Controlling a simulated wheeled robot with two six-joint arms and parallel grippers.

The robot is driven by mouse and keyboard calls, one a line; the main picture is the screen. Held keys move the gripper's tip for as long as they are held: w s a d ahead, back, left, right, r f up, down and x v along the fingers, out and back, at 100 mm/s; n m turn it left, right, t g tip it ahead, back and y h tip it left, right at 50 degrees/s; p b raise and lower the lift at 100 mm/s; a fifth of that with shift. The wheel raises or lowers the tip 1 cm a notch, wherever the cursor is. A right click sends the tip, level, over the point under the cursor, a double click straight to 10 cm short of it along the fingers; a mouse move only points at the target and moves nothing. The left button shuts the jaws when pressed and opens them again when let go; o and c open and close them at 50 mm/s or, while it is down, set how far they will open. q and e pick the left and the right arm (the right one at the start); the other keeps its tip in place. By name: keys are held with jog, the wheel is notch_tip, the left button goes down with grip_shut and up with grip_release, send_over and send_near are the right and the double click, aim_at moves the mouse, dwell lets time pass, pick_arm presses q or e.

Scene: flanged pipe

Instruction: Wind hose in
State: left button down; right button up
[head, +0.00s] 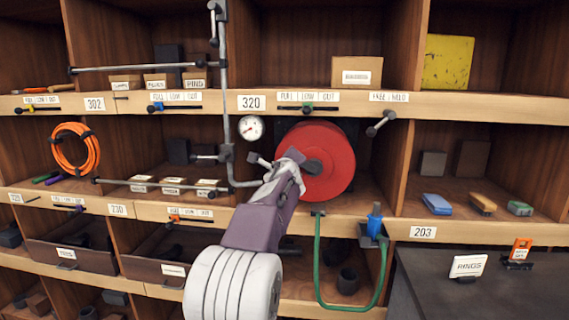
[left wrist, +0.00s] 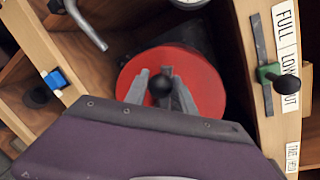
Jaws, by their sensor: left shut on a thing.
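A red hose reel (head: 335,150) stands in the shelf bay under the label 320; its red disc also shows in the left wrist view (left wrist: 210,85). A dark knob (left wrist: 160,86) sits on the front of the disc. My left gripper (head: 302,167) is at the disc's face; in the left wrist view its fingers (left wrist: 160,90) are closed around the knob. A green hose (head: 318,260) hangs below the reel in a loop and runs up to a blue nozzle (head: 375,222) in a dark holder. My right gripper is not seen.
A grey pipe (head: 226,100) with a gauge (head: 250,128) runs left of the reel. A shelf rail with sliders (head: 308,107) lies above it, with a lever (head: 381,123) at right. A dark counter (head: 450,295) with a RINGS sign (head: 468,266) stands lower right.

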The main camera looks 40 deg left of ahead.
pick_arm(q)
jog(key=c, duration=1.1)
grip_release()
jog(key=shift+w+d, duration=0.1)
jog(key=shift+o, duration=0.2)
jog(key=b+v, duration=0.1)
jog(key=v, duration=0.8)
